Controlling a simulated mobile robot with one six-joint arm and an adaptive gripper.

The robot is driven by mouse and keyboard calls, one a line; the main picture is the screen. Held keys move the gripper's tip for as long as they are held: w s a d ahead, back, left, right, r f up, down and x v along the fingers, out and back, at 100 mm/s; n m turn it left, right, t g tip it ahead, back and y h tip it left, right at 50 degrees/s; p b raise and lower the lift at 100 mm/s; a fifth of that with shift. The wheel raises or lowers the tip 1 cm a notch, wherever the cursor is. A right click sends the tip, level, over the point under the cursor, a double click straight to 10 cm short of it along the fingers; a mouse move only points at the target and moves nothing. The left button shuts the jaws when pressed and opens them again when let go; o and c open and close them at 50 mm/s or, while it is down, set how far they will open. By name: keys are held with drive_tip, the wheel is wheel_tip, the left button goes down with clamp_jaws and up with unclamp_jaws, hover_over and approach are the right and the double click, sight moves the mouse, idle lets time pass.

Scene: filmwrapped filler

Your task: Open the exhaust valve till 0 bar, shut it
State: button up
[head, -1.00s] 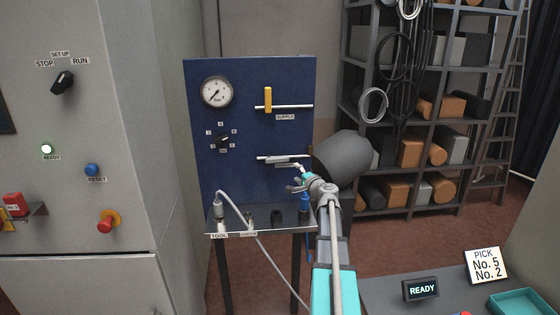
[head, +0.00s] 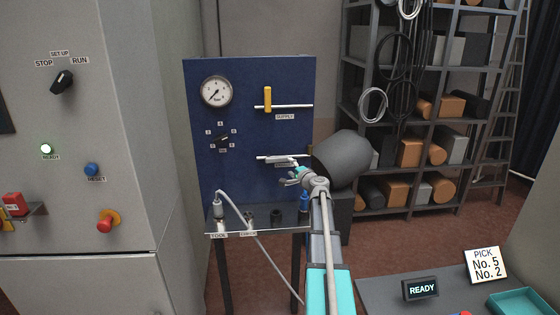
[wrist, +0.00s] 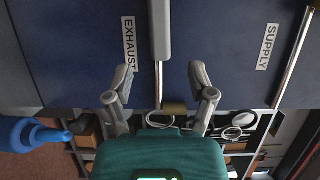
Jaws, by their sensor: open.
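The exhaust valve's grey lever (head: 277,160) lies along its thin horizontal pipe on the blue panel (head: 225,180). In the wrist view the lever (wrist: 160,30) lies in line with the pipe, beside the EXHAUST label (wrist: 129,44). My gripper (head: 287,174) is open and empty in front of the pipe's right part. In the wrist view its fingers (wrist: 162,86) stand on either side of the pipe line, just short of the lever's end; contact cannot be told. The round pressure gauge (head: 216,92) has its needle toward the lower left; the exact reading is too small to tell.
The yellow supply lever (head: 268,99) stands across its pipe, above the exhaust. A dial (head: 223,140) sits left of it. A shelf with hose and a blue fitting (head: 304,203) is below. A large grey cylinder (head: 342,158) stands close right of my gripper.

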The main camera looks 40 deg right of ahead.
sight(282, 160)
drive_tip(key=w, duration=0.3)
drive_tip(key=w+d, duration=0.1)
drive_tip(key=w, duration=0.4)
drive_tip(key=shift+w+d+f, duration=0.1)
drive_tip(key=shift+w+d, duration=0.1)
drive_tip(key=shift+w, duration=0.2)
drive_tip(key=shift+c, duration=0.2)
clamp_jaws()
